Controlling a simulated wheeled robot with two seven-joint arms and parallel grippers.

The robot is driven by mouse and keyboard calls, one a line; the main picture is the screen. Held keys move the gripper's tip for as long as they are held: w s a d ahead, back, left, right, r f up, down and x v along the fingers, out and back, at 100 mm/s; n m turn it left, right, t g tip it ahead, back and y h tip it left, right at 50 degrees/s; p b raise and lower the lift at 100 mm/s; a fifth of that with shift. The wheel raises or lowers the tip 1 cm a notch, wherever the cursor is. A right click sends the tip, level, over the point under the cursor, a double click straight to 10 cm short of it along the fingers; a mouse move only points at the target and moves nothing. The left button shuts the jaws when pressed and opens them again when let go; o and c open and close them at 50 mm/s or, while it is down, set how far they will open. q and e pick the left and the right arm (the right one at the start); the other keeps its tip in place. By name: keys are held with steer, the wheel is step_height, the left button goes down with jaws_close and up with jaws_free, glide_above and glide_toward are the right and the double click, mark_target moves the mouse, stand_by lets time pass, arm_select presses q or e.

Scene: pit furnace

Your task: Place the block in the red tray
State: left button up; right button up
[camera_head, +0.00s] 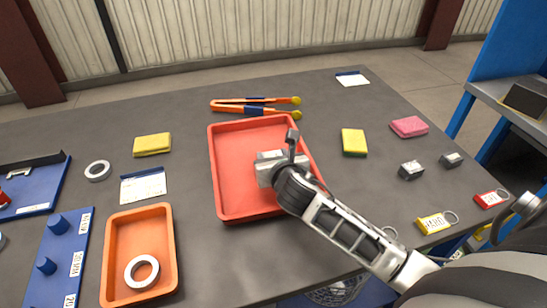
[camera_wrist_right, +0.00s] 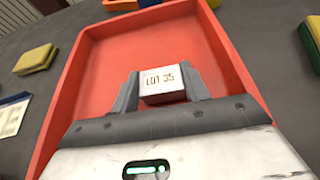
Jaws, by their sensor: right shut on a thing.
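The red tray (camera_head: 234,187) lies in the middle of the grey table and is empty apart from what my right gripper holds over it. My right gripper (camera_head: 278,165) is over the tray's right half. In the right wrist view the gripper (camera_wrist_right: 162,92) is shut on a small grey-white block (camera_wrist_right: 163,83) marked with a lot number, one finger on each side. The tray floor (camera_wrist_right: 150,45) shows beyond and around it. I cannot tell whether the block touches the floor. My left gripper is not in view.
Two more grey blocks (camera_head: 411,170) (camera_head: 451,160) lie to the right, near a yellow sponge (camera_head: 354,142) and a pink sponge (camera_head: 409,126). Orange-handled tongs (camera_head: 255,106) lie behind the tray. An orange tray (camera_head: 112,262) with a ring (camera_head: 142,271) stands at left.

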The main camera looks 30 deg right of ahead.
steer(key=o, duration=1.2)
steer(key=shift+f, duration=0.1)
steer(key=shift+r, duration=0.2)
steer(key=v, duration=1.2)
steer(key=shift+f+p, duration=0.1)
steer(key=shift+p, duration=0.3)
steer(key=shift+s, duration=0.1)
